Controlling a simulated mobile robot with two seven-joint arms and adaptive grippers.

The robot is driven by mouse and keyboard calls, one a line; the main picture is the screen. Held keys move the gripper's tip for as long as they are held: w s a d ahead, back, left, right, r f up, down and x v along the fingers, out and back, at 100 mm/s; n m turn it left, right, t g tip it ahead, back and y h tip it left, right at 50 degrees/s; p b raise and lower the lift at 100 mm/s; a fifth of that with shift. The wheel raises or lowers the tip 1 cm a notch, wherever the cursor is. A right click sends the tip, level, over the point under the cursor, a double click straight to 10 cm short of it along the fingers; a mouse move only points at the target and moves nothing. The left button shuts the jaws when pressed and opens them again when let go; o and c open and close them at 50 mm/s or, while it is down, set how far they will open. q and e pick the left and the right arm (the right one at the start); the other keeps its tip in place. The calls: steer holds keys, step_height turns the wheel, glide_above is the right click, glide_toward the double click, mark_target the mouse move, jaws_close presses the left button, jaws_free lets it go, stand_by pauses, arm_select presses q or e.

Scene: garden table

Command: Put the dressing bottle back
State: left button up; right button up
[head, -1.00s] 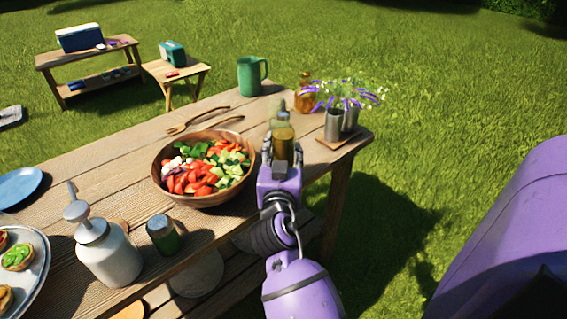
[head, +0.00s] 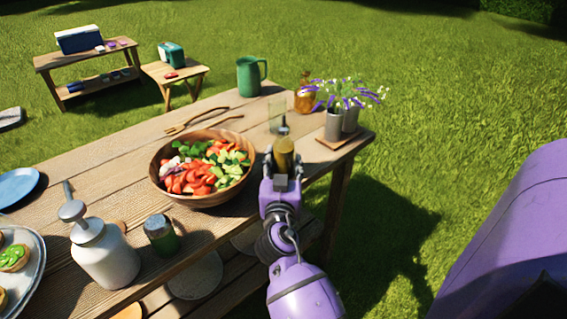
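The dressing bottle (head: 284,150), yellow-brown with a dark cap, is at the right part of the table's near edge. My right gripper (head: 283,162) is shut on it, with a finger on each side. The gripper hides its lower part, so I cannot tell whether its base touches the table (head: 110,172). A clear glass (head: 277,112) stands just behind the bottle. My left gripper is not in view.
A wooden salad bowl (head: 205,198) is left of the gripper. Behind and right are an amber bottle (head: 304,100) and flowers in metal pots (head: 333,126) on a wooden board. A green pitcher (head: 249,77), pump bottle (head: 103,252) and green jar (head: 160,236) also stand on the table.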

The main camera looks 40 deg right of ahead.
steer(key=shift+o, duration=1)
steer(key=shift+r, duration=0.15)
steer(key=shift+s+a+r, duration=0.1)
steer(key=b+v, duration=0.2)
steer(key=v, duration=0.9)
steer(key=shift+s+a+b, duration=0.25)
steer(key=shift+s+b, duration=0.05)
steer(key=shift+b, duration=0.1)
